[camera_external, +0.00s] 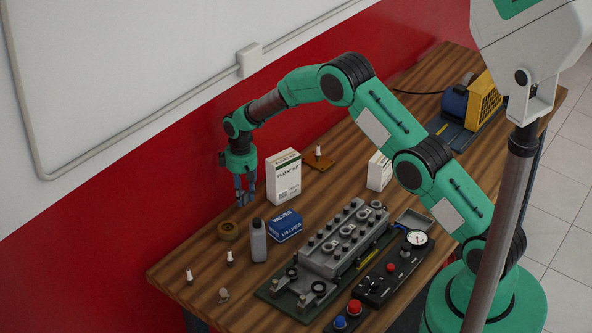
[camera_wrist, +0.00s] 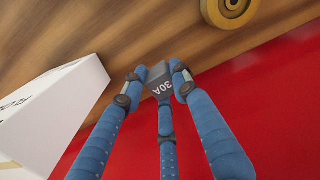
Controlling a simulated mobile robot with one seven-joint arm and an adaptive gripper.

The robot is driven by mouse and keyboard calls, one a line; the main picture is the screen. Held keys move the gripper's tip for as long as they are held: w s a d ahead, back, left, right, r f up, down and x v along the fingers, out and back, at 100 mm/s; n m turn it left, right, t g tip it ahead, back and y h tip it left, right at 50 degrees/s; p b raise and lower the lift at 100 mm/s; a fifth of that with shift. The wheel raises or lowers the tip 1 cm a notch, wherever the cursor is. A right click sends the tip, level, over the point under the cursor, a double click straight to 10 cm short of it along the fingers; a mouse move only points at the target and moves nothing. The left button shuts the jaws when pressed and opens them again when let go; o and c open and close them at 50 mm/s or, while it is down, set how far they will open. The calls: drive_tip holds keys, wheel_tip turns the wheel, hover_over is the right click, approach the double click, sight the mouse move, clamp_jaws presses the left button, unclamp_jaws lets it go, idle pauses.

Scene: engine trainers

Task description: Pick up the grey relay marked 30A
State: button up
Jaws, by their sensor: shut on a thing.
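The grey relay (camera_wrist: 159,82) marked 30A is between the blue fingers of my gripper (camera_wrist: 160,92) in the wrist view. The fingers are shut on it, and its label faces the camera. In the external view my gripper (camera_external: 245,195) points down near the wall side of the table, just left of a white box. The relay cannot be made out in that view. I cannot tell whether the relay is touching the table.
The white box (camera_external: 284,177) stands close beside my gripper, also in the wrist view (camera_wrist: 50,120). A brass ring (camera_external: 229,231), a grey bottle (camera_external: 258,240) and a blue box (camera_external: 285,225) are nearby. The engine block (camera_external: 340,245) is further right. The red wall is close behind.

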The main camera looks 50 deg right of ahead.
sight(243, 192)
drive_tip(key=shift+r, duration=3.2)
